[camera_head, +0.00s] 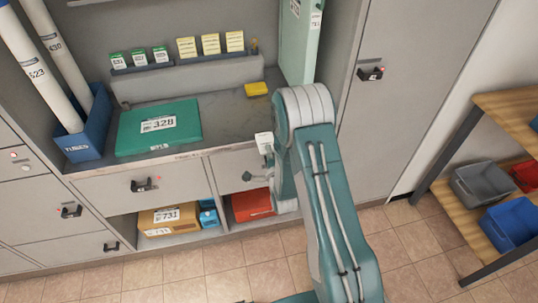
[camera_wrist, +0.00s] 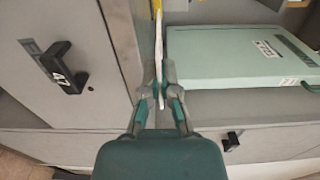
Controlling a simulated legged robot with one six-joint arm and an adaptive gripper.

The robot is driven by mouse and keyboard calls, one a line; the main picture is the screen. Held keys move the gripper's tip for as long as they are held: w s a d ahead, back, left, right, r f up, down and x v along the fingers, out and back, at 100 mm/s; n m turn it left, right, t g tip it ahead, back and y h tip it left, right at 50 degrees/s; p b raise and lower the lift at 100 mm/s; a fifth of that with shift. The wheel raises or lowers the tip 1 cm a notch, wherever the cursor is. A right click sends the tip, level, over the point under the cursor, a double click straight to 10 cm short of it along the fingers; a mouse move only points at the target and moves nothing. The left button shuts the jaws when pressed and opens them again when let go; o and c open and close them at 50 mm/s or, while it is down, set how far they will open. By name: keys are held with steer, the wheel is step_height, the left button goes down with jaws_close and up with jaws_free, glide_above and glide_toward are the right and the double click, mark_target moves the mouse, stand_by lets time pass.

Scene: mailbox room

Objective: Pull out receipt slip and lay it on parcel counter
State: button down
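In the wrist view, my gripper (camera_wrist: 158,92) is closed on a thin white slip (camera_wrist: 159,45). The slip shows nearly edge-on and stands out beyond the fingertips. In the head view, a small white piece (camera_head: 264,138), which looks like the same slip, shows at the left of my arm's end, by the counter's front edge. My arm hides most of the gripper there. The parcel counter (camera_head: 228,108) is a grey worktop; a flat teal parcel (camera_head: 185,119) labelled 328 lies on its left part. I cannot tell whether the slip touches the counter.
A blue tube bin (camera_head: 84,145) stands at the counter's left end, and a yellow block (camera_head: 257,89) lies near its back right. A teal panel (camera_head: 298,42) stands at the right. Bare counter lies between parcel and yellow block. Drawers and cubbies sit below.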

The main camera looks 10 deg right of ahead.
mark_target(264, 145)
steer(key=w, duration=0.1)
steer(key=w+a+f, duration=0.1)
steer(key=w, duration=0.1)
steer(key=shift+w+d+f, duration=0.15)
steer(key=shift+w+f, duration=0.25)
steer(key=shift+w, duration=0.25)
steer(key=shift+w+d+f, duration=0.1)
steer(key=shift+w+f, duration=0.3)
steer(key=shift+w, duration=0.25)
steer(key=shift+w+a+f, duration=0.1)
steer(key=shift+w+a, duration=0.05)
steer(key=shift+w, duration=0.05)
steer(key=c, duration=0.7)
jaws_free()
steer(key=shift+s, duration=0.1)
steer(key=shift+s, duration=4.9)
